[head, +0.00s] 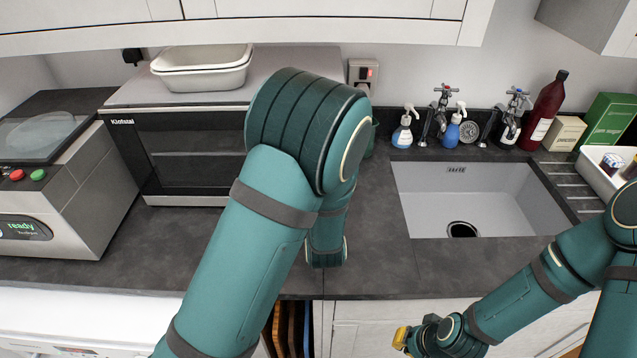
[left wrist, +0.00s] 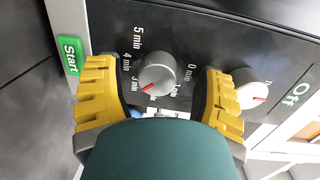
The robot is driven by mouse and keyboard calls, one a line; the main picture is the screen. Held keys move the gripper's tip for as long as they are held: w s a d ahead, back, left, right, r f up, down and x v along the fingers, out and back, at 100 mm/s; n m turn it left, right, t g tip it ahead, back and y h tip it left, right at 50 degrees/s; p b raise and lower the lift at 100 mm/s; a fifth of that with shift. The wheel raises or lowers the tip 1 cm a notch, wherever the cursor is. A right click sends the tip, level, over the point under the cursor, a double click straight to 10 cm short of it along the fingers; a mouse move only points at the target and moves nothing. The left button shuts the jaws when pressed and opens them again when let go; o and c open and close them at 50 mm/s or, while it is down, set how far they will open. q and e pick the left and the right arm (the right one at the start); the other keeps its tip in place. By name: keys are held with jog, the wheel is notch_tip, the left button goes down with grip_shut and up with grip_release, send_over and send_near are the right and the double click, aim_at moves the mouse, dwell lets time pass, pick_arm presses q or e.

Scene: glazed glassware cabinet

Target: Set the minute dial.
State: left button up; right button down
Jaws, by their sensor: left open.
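The minute dial (left wrist: 157,73), a round grey knob with a red pointer mark, is on the dark control panel in the left wrist view. Its scale shows 0 min, 4 min and 5 min clearly. The red mark points down-left, near a partly covered 3 min label. My left gripper (left wrist: 158,88) is open, with one yellow finger on each side of the dial in the picture; I see no contact. In the head view my left arm hides this gripper and the panel of the Klofstal microwave (head: 180,150). My right gripper (head: 405,338) is low at the right; its jaw opening is unclear.
A second, paler knob (left wrist: 250,88) sits close behind the right finger. A green Start label (left wrist: 70,55) is near the left finger. A white dish (head: 203,78) stands on the microwave. The sink (head: 480,195) is to the right, with bottles behind.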

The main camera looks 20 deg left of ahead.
pick_arm(q)
jog(key=v, duration=0.7)
jog(key=shift+s, duration=0.2)
jog(key=shift+d, duration=0.1)
